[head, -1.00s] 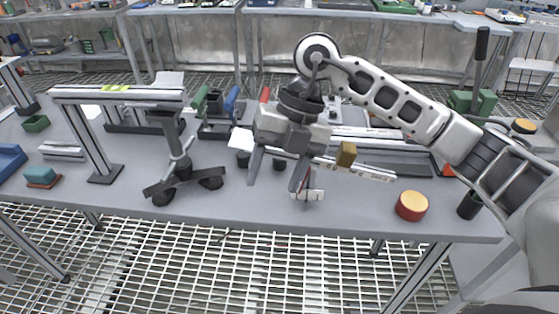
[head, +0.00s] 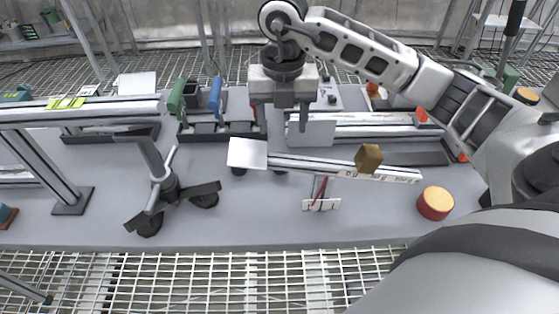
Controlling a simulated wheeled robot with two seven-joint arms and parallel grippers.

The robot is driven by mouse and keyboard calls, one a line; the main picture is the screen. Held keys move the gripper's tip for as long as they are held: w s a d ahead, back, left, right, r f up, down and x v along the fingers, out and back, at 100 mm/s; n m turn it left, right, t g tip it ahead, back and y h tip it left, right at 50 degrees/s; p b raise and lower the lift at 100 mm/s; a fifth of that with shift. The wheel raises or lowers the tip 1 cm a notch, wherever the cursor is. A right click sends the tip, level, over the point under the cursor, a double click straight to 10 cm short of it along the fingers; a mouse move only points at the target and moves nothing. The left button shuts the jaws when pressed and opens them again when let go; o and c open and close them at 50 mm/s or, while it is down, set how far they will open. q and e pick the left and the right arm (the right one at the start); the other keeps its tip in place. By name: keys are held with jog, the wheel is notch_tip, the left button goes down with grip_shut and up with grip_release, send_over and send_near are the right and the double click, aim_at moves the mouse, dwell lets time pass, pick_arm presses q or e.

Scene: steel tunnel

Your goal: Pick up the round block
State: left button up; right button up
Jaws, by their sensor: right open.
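The round block, a short red cylinder with a yellow-orange top (head: 435,203), stands upright on the grey table near its front right. My right gripper (head: 279,112) is open with nothing between its fingers. It is over the back middle of the table, well left of and behind the round block, and apart from it. My left gripper is not in view.
A gold faceted block (head: 368,158) sits on a long pale bar (head: 325,167) left of and behind the round block. A black tripod-like stand (head: 170,188) is on the left. Green and blue upright parts (head: 214,95) stand at the back. Table front right is clear.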

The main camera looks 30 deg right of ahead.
notch_tip(320, 180, down, 9)
jog(key=shift+a+f+p, duration=0.1)
jog(key=shift+a+p, duration=0.05)
jog(key=shift+p, duration=0.15)
jog(key=shift+c, duration=0.4)
jog(key=c, duration=1)
jog(key=shift+c, duration=0.2)
